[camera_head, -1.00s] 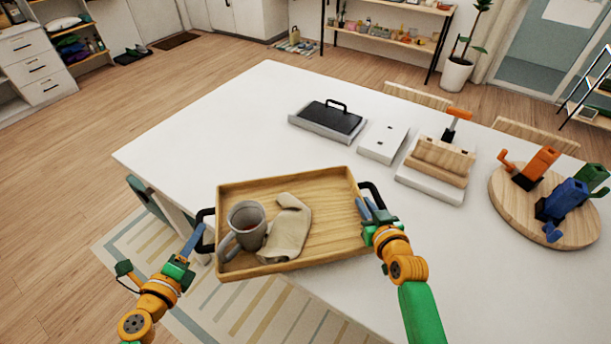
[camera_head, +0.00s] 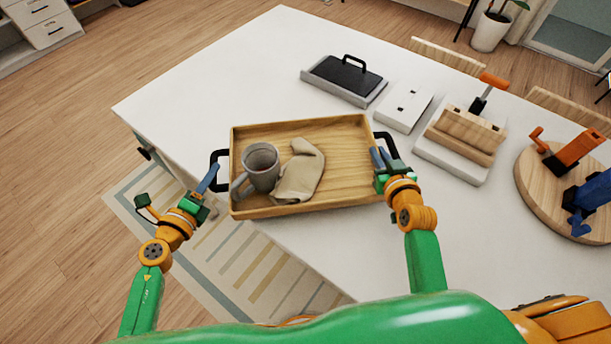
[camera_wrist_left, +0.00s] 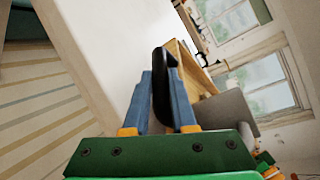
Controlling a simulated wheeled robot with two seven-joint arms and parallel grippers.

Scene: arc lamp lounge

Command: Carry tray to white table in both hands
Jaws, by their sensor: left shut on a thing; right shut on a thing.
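The wooden tray (camera_head: 345,150) is held between my two grippers, over the near left part of the white table (camera_head: 240,75) in the head view. A grey mug (camera_head: 262,165) and a beige cloth-like item (camera_head: 301,175) are in its left half. My left gripper (camera_head: 212,178) is shut on the black left handle (camera_head: 219,158). The left wrist view shows that handle (camera_wrist_left: 160,85) between the blue fingers. My right gripper (camera_head: 381,158) is shut on the right handle (camera_head: 386,140). I cannot tell whether the tray's underside touches the table.
On the table stand a black-topped tray-like item (camera_head: 345,78), a white box (camera_head: 404,108), a wooden block stand (camera_head: 465,135) and a round board (camera_head: 548,195) with orange and blue items. The table's far left is clear. A striped rug (camera_head: 240,260) lies below.

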